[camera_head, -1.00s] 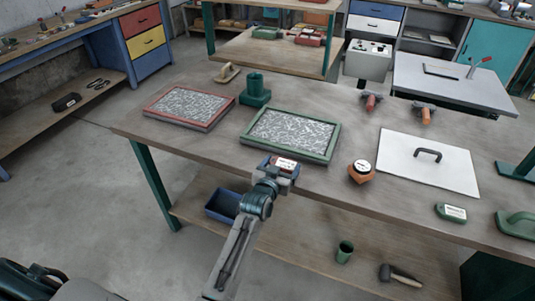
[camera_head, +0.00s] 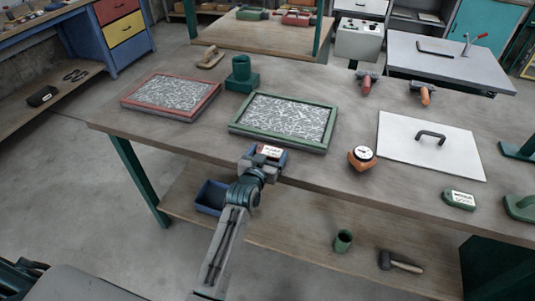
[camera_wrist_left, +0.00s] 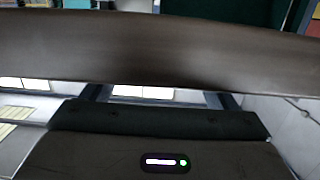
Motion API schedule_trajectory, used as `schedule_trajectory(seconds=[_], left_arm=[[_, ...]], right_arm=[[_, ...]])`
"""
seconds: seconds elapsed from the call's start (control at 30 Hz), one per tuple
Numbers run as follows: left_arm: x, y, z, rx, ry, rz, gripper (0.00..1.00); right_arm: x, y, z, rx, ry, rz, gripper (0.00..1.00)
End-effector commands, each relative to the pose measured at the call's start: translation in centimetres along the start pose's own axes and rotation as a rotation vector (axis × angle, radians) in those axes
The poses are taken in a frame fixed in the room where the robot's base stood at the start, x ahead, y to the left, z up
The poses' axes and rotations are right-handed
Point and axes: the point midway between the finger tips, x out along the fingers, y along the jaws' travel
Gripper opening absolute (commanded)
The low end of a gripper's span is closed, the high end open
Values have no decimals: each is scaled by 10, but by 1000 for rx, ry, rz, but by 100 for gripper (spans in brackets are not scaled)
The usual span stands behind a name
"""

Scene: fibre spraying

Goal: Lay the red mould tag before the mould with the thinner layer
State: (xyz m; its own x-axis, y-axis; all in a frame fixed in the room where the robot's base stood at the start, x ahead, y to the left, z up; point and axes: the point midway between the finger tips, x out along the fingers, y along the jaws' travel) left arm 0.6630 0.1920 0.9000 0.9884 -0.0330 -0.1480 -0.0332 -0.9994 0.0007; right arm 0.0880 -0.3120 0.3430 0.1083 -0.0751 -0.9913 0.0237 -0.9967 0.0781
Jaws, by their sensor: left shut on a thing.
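The red mould tag (camera_head: 270,151), with a white label, is held in my left gripper (camera_head: 262,158) at the table's front edge, just before the green-framed mould. The green-framed mould (camera_head: 279,138) lies flat in the middle-left of the table with a pale fibre layer (camera_head: 287,119). The red-framed mould (camera_head: 158,112) lies further left, also with a fibre layer (camera_head: 173,92). The strands look looser in the green frame, but I cannot judge layer thickness surely. A green tag (camera_head: 459,200) lies at the right. The left wrist view shows no clear tag or mould. My right gripper is not in view.
An orange-based dial gauge (camera_head: 362,157) stands right of the green-framed mould, beside a white board with a handle (camera_head: 430,157). A green stand (camera_head: 241,76) is behind the moulds. The table (camera_head: 205,135) is bare between the moulds and before the red-framed one.

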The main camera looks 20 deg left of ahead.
Motion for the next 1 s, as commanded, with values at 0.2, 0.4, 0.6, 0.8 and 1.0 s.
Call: schedule_trajectory(seconds=[0.2, 0.4, 0.6, 0.8, 1.0], left_arm=[[1, 0, 4, 0, 0, 0, 98], [1, 0, 4, 0, 0, 0, 100], [-8, 0, 2, -1, -2, 0, 100], [-48, 0, 3, -1, -1, -1, 100], [-90, 0, 2, -1, 0, -1, 100]], right_arm=[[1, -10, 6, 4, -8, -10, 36], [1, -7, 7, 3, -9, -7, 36], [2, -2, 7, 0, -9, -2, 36], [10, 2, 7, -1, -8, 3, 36], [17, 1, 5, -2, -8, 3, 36]])
